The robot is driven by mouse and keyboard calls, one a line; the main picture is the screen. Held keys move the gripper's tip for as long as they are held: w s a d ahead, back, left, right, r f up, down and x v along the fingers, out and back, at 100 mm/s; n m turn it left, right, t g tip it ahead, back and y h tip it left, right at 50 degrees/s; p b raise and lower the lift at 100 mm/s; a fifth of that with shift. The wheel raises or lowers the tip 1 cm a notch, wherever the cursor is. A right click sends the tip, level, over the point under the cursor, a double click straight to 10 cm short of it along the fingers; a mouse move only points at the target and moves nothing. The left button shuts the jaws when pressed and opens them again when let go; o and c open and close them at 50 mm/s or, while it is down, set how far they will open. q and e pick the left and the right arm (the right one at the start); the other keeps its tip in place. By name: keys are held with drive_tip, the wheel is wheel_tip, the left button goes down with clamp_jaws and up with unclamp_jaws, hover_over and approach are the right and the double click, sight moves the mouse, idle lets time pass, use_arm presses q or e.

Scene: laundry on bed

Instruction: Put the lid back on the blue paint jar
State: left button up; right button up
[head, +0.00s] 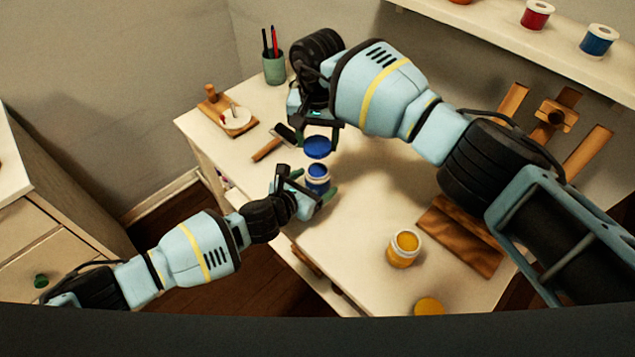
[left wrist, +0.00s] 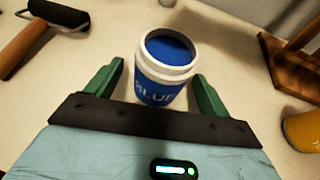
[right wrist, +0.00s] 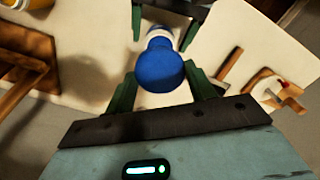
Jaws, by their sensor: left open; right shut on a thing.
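The blue paint jar (head: 318,184) stands upright and open on the table, with a white rim and blue paint inside. In the left wrist view the jar (left wrist: 163,82) sits between the fingertips of my left gripper (left wrist: 157,88), which is open with a gap on both sides. The left gripper also shows in the head view (head: 308,190). My right gripper (head: 318,140) is shut on the round blue lid (head: 317,149). In the right wrist view the lid (right wrist: 160,70) hides much of the jar (right wrist: 160,37) below and is apart from it.
A yellow paint jar (head: 403,249) stands open, with a yellow lid (head: 429,306) near the front edge. A roller (head: 272,144), a palette board (head: 228,117), a pencil cup (head: 273,68) and a wooden easel (head: 462,236) surround the work area. The shelf holds red (head: 537,14) and blue (head: 598,40) jars.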

use_arm(q)
drive_tip(key=shift+x, duration=0.95)
drive_tip(key=shift+c, duration=0.3)
drive_tip(key=c, duration=1.4)
use_arm(e)
hover_over(317, 173)
drive_tip(key=shift+w+f, duration=0.1)
drive_tip(key=shift+f, duration=2.4)
drive_tip(key=shift+f, duration=0.9)
drive_tip(key=shift+f, duration=0.55)
